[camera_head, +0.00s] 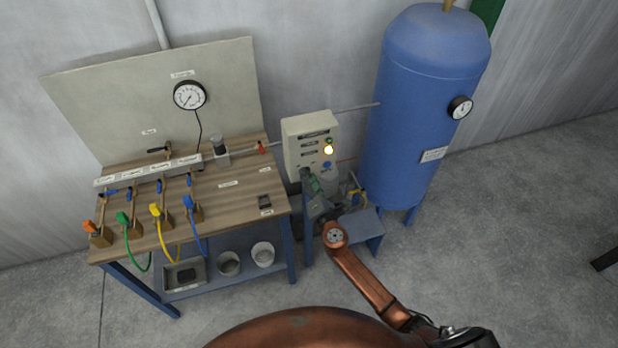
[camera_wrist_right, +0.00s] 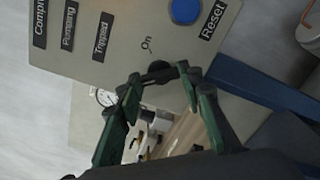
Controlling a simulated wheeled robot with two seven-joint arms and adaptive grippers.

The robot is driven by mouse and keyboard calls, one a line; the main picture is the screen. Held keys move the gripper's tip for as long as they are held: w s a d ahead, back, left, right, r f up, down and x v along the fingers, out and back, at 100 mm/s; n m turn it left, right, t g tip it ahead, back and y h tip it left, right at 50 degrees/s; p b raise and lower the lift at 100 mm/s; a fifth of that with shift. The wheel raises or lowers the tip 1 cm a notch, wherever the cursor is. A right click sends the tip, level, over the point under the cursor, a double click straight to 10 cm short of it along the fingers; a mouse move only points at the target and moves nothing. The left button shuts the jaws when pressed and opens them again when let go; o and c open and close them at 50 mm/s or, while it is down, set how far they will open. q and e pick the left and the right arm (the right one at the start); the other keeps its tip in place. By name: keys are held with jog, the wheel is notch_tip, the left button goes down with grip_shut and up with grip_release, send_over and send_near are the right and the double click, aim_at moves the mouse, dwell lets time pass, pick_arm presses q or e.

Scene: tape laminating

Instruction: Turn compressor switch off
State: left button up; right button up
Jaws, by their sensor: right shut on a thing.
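The compressor control box (camera_head: 305,128) is a cream panel between the workbench and the blue tank. In the head view my right gripper (camera_head: 306,177) is at the panel's lower edge and hides the switch. My left gripper is not in view.
The blue tank (camera_head: 420,120) with a gauge (camera_head: 460,107) stands right of the box. The wooden workbench (camera_head: 235,185) to the left holds a gauge board, valves and coloured hoses. The floor (camera_head: 500,235) on the right is mostly clear.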

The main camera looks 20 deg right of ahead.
jog(key=shift+n, duration=0.8)
jog(key=o, duration=1.2)
jog(key=shift+c, duration=0.2)
jog(key=s, duration=1.2)
jog(key=shift+d, duration=0.2)
